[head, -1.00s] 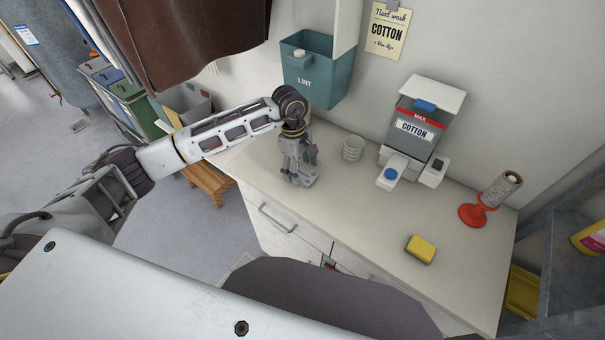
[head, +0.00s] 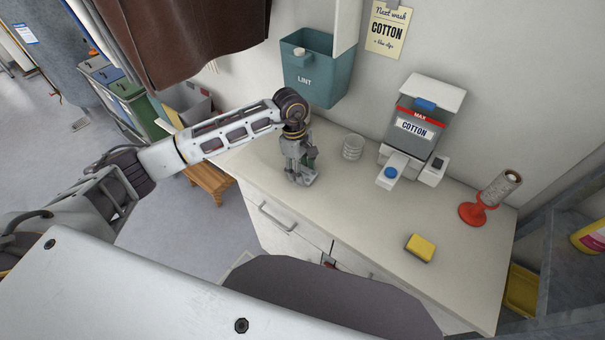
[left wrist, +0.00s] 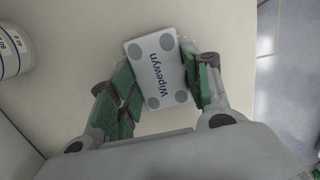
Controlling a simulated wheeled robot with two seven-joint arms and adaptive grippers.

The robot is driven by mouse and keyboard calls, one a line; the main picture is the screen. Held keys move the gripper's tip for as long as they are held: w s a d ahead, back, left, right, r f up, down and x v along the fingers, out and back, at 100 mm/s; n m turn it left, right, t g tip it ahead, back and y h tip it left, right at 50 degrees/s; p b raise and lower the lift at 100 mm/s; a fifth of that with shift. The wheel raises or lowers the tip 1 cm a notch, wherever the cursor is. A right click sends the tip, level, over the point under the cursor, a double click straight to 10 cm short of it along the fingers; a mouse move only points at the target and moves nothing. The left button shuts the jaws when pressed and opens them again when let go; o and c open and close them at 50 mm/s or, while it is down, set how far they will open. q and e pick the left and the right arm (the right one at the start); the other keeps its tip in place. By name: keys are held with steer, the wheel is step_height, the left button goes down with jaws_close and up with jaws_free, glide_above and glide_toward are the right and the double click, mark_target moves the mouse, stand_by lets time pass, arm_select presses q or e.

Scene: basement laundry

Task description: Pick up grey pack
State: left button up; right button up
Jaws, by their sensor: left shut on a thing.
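The grey pack (left wrist: 158,68) is a light grey block with dark round corner spots and the word "Wipewyn", seen in the left wrist view. My left gripper (left wrist: 160,88) has its green-padded fingers on both sides of the pack and is shut on it. In the head view my left gripper (head: 301,172) is low over the counter's left part, and its fingers mostly hide the pack there. I cannot tell whether the pack still touches the counter. My right gripper is not in view.
Further right are a cotton dispenser (head: 415,125), a yellow sponge (head: 420,248) and a red roll holder (head: 480,211). A teal lint bin (head: 311,70) hangs behind.

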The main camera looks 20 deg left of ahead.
mark_target(302, 172)
arm_select(q)
steer(key=shift+r, duration=0.15)
steer(key=shift+r, duration=0.6)
step_height(302, 172, up, 7)
steer(key=shift+f+b, duration=0.15)
steer(key=shift+b, duration=0.45)
steer(key=shift+r, duration=0.9)
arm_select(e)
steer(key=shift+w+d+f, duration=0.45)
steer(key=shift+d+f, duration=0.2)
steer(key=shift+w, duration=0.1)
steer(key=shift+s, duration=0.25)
